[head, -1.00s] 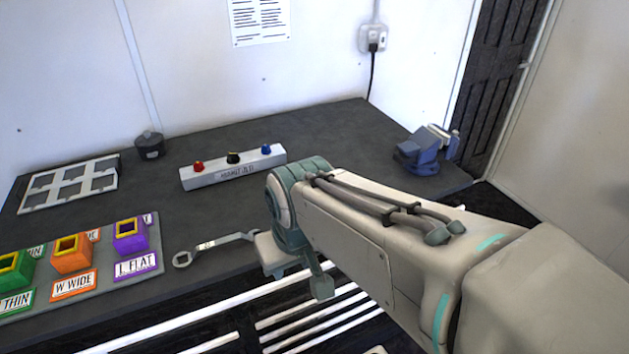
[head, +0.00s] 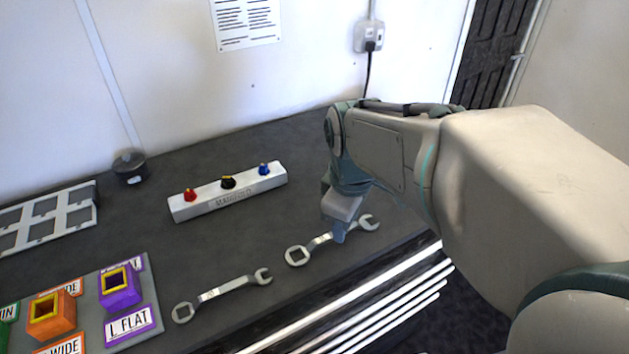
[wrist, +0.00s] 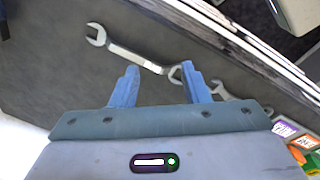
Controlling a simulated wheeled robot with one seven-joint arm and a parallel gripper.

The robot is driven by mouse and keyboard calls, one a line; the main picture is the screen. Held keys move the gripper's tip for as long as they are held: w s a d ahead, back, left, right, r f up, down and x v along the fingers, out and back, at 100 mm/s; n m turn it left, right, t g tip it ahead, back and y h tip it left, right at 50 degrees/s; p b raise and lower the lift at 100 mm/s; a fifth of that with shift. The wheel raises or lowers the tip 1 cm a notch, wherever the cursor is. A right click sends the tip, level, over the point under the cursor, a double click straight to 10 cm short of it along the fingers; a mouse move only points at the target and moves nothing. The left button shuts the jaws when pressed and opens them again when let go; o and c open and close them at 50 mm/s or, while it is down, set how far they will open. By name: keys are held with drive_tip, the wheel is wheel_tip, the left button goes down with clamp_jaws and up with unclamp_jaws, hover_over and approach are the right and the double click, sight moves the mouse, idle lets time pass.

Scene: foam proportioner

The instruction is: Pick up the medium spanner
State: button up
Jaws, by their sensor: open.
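Two silver open-and-ring spanners lie flat on the dark worktop, and I cannot tell by label which is the medium one. The right spanner (head: 321,243) has its ring end left and open jaw right; it also shows in the wrist view (wrist: 135,58). The left spanner (head: 228,289) lies nearer the coloured holders; in the wrist view (wrist: 228,95) my right finger partly hides it. My gripper (head: 339,231) is above the right spanner, hiding part of its handle. In the wrist view my gripper (wrist: 160,66) is open and empty, the spanner's ring end by the right fingertip.
A white manifold block (head: 230,193) with red, black and blue knobs stands behind the spanners. Coloured labelled holders (head: 120,287) sit on a grey board at left. A white rack (head: 50,218) and dark pot (head: 130,168) are farther back. The worktop's front edge is close to the spanners.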

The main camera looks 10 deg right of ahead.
drive_tip(key=w+n+g+p, duration=0.2)
drive_tip(key=w+n, duration=0.6)
drive_tip(key=n, duration=0.4)
wheel_tip(320, 180, down, 7)
drive_tip(key=shift+s+f, duration=0.1)
drive_tip(key=shift+s, duration=0.05)
drive_tip(key=shift+w+d+f, duration=0.15)
drive_tip(key=shift+f, duration=1.2)
drive_tip(key=shift+w+d+f, duration=0.1)
drive_tip(key=shift+d+f, duration=0.05)
drive_tip(key=shift+f, duration=1.15)
clamp_jaws()
